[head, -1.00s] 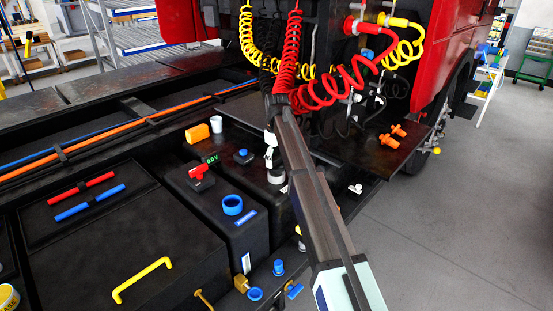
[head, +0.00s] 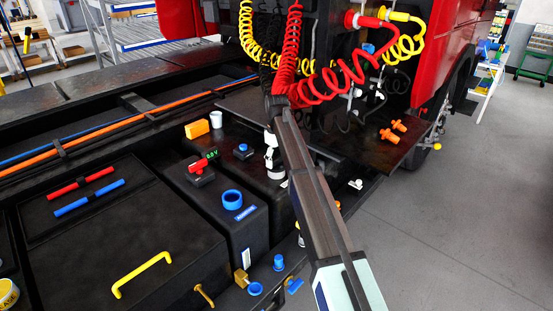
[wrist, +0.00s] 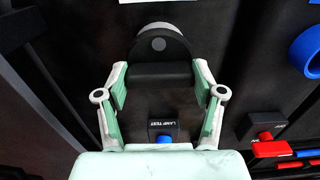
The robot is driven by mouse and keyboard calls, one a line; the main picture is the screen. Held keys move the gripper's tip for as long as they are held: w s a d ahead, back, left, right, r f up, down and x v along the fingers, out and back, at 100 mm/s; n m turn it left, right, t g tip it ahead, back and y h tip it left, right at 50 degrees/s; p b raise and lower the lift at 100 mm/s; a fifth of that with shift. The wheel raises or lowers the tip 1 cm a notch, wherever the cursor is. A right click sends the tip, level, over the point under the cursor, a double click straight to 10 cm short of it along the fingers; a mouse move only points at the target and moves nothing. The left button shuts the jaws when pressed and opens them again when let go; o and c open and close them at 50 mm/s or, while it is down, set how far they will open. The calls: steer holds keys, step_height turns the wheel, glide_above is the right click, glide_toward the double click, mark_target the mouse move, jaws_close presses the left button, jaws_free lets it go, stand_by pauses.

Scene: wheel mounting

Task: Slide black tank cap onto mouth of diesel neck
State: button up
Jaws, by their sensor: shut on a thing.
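My gripper (head: 272,158) hangs over the black tank top in the head view. In the wrist view its green-padded fingers (wrist: 160,76) are shut on the black tank cap (wrist: 158,50), one finger on each side. The cap shows a round dark face with a grey spot and a block-like part below it. A pale grey rim, which looks like the diesel neck (wrist: 187,38), curves behind the cap's upper edge. The cap is at or just over the mouth; I cannot tell whether it is seated. In the head view my gripper hides most of cap and neck.
A LAMP TEST box with a blue button (head: 242,150), a red switch (head: 198,169) and a blue ring neck (head: 232,199) are close by on the left. Coiled red hose (head: 325,88) hangs behind my arm. A blue cap (head: 279,262) stands on the lower right ledge.

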steer(key=o, duration=1.4)
steer(key=shift+c, duration=0.2)
steer(key=shift+r, duration=0.1)
step_height(320, 180, up, 12)
